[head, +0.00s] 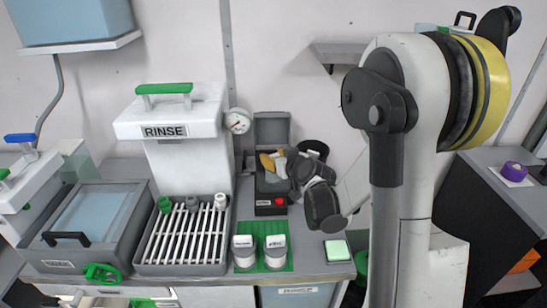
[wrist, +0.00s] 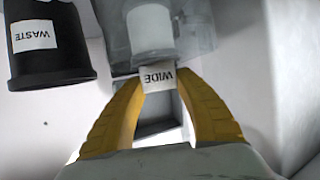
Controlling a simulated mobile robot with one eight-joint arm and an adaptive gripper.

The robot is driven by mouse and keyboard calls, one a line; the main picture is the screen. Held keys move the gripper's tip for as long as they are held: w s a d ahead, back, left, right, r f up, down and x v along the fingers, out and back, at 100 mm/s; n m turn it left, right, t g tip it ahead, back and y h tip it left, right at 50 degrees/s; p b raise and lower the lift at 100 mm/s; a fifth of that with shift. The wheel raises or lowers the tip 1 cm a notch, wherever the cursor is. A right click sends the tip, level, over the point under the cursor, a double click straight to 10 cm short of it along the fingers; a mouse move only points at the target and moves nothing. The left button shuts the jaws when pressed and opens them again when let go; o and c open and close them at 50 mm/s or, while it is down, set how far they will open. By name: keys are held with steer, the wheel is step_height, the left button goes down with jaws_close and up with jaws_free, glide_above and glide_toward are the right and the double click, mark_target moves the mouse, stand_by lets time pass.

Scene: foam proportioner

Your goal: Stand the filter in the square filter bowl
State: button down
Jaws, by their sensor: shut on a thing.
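My gripper (wrist: 158,90) has yellow fingers closed around a small piece with a white label reading WIDE (wrist: 158,77), which I take to be the filter. Just beyond it in the wrist view is a translucent grey vessel (wrist: 195,35) with a white cylinder inside. How the labelled piece joins these is unclear. In the head view my gripper (head: 273,161) hangs over an open dark box (head: 268,210) with a red button. Something pale and translucent in that box may be the square filter bowl (head: 271,183); my gripper partly hides it.
A black WASTE bin (wrist: 45,45) stands beside the box. The RINSE unit (head: 168,125) with a slatted tray (head: 137,258) is on the left. Two white containers stand on a green mat (head: 260,240) in front. A green-topped block (head: 337,250) lies to the right.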

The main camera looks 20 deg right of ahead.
steer(key=shift+f, duration=0.25)
steer(key=c, duration=0.9)
jaws_free()
steer(key=shift+r, duration=0.1)
steer(key=shift+s+r+p, duration=0.2)
steer(key=shift+r+p, duration=0.3)
steer(key=p+v, duration=0.3)
steer(key=v, duration=0.8)
steer(key=s+a+r+g+y, duration=0.1)
steer(key=s+a+r+g, duration=0.2)
steer(key=s+a, duration=0.55)
steer(key=s+a+g, duration=0.1)
steer(key=s, duration=0.2)
steer(key=s+a+g, duration=0.1)
steer(key=s+a, duration=0.1)
steer(key=s, duration=0.2)
steer(key=s+a+g+h, duration=0.1)
steer(key=s+a, duration=0.1)
steer(key=s, duration=0.2)
steer(key=shift+s+r+g, duration=0.25)
steer(key=shift+r+g, duration=0.05)
steer(key=shift+r, duration=0.1)
